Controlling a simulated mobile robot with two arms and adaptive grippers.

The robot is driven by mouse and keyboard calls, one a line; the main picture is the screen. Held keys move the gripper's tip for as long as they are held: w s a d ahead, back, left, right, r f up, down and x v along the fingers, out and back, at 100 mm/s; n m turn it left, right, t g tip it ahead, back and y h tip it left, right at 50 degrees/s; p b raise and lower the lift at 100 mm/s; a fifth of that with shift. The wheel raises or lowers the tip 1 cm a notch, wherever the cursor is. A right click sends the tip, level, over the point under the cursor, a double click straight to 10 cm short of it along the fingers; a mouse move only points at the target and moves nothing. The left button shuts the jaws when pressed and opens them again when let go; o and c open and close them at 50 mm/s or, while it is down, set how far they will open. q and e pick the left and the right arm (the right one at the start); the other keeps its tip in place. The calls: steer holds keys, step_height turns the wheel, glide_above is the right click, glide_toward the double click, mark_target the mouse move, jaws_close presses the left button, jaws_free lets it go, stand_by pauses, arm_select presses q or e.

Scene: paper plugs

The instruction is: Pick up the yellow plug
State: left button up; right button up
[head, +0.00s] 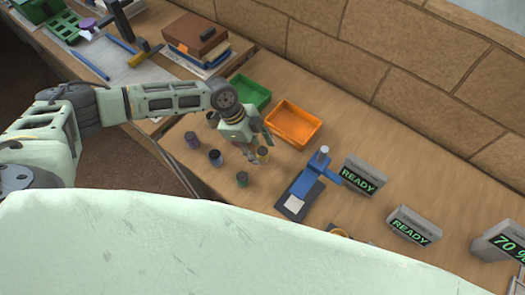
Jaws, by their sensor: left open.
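The yellow plug (263,155) is a small cylinder with a dark top, standing on the wooden table in the head view. My left gripper (256,153) is open and pointing down right at the plug, with its fingers close beside it. I cannot tell whether the fingers touch the plug or are on both sides of it. My right gripper is not in view.
Other plugs stand nearby: purple (192,141), blue (215,159) and green (242,180). An orange tray (312,138) and a green tray (264,94) lie behind. A blue press-like device (305,182) and grey READY displays (362,176) stand to the right.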

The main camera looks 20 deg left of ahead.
arm_select(q)
steer(key=shift+x, duration=1.45)
steer(key=shift+c, duration=0.5)
steer(key=c, duration=0.9)
